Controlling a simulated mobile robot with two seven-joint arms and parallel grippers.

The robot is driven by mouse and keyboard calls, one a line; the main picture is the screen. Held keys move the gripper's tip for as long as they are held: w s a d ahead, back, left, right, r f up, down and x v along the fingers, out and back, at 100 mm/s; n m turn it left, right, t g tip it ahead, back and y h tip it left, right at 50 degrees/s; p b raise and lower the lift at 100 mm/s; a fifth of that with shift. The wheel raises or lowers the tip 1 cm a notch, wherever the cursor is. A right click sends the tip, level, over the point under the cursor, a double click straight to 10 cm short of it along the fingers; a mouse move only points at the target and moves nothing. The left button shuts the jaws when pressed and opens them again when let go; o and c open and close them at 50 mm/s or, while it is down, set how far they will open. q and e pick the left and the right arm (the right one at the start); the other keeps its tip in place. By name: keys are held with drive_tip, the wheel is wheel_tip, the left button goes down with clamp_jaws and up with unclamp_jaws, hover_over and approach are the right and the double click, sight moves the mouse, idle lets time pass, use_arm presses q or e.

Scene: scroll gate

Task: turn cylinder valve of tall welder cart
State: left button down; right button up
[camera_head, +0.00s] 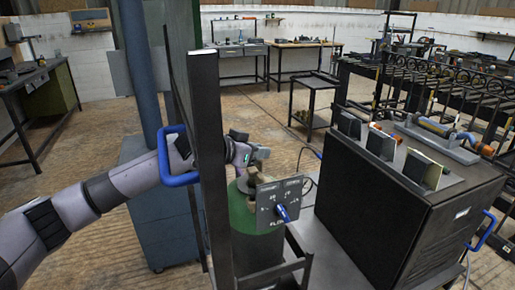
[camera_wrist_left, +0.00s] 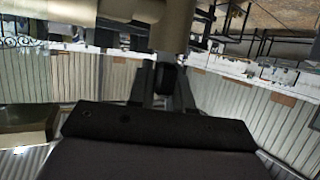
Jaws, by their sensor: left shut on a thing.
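The tall welder cart has a dark upright post (camera_head: 208,130), a blue handle (camera_head: 166,155) and a green gas cylinder (camera_head: 243,215). A brass-coloured cylinder valve (camera_head: 250,184) sits on top of the cylinder, partly hidden by a grey flow panel with a blue knob (camera_head: 279,203). My left arm passes behind the post. My left gripper (camera_head: 243,158) is at the valve top, shut on the valve's knob; the post and the gripper hide the exact contact. In the left wrist view the fingers (camera_wrist_left: 168,92) close around a dark knob (camera_wrist_left: 168,77) beside a tan body (camera_wrist_left: 171,28). My right gripper is not in view.
A dark welder box (camera_head: 405,215) stands right of the cylinder with plates and a torch-like tool (camera_head: 430,130) on top. A blue column (camera_head: 140,70) rises at the left.

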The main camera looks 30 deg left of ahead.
use_arm(q)
drive_tip(key=n+y, duration=0.4)
drive_tip(key=y, duration=0.1)
drive_tip(key=shift+n+y, duration=0.3)
drive_tip(key=shift+n, duration=0.1)
drive_tip(key=n+g+y, duration=0.1)
drive_tip(key=n+y, duration=0.3)
drive_tip(key=shift+a, duration=0.2)
drive_tip(key=shift+y, duration=0.4)
drive_tip(key=c, duration=1.1)
unclamp_jaws()
drive_tip(key=shift+s, duration=0.1)
drive_tip(key=shift+b+v, duration=0.5)
drive_tip(key=shift+v, duration=3)
